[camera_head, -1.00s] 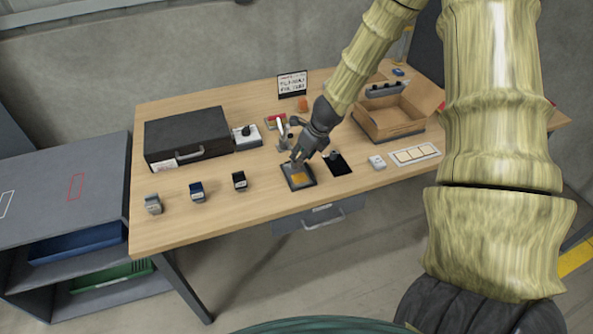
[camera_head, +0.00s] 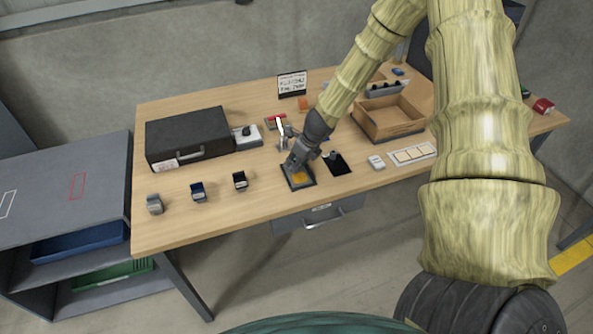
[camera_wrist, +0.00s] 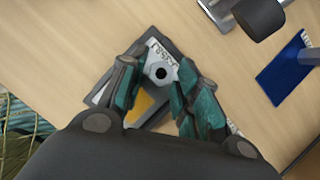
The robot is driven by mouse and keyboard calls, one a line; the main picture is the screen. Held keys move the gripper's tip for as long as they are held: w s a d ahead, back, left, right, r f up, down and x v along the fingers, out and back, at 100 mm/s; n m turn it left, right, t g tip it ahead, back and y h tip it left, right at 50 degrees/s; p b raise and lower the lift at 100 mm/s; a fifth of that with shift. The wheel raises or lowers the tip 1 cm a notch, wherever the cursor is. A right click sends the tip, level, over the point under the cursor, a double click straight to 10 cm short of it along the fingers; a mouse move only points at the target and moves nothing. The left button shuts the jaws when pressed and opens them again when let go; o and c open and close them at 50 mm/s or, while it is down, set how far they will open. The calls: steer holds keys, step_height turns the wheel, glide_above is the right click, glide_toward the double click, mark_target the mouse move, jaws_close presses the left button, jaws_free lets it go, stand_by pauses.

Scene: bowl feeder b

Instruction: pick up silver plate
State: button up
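The silver plate (camera_wrist: 154,67) is a small light-grey, angular piece with a dark round hole, seen in the wrist view. It lies over the far part of a dark grey tray (camera_wrist: 176,50), which also shows in the head view (camera_head: 312,186). A yellow-orange patch (camera_wrist: 140,106) shows in the tray nearer my palm. My gripper (camera_wrist: 155,80) points down at the tray with its two teal-and-dark fingers apart, one on each side of the plate. Whether the fingertips touch the plate is not clear. In the head view my gripper (camera_head: 290,167) hides the plate.
A black pad (camera_head: 340,167) lies right of the tray, and a small stand (camera_head: 281,134) is close behind. Small blocks (camera_head: 198,192) stand to the left.

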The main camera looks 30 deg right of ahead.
jaws_close()
steer(key=shift+r, duration=0.1)
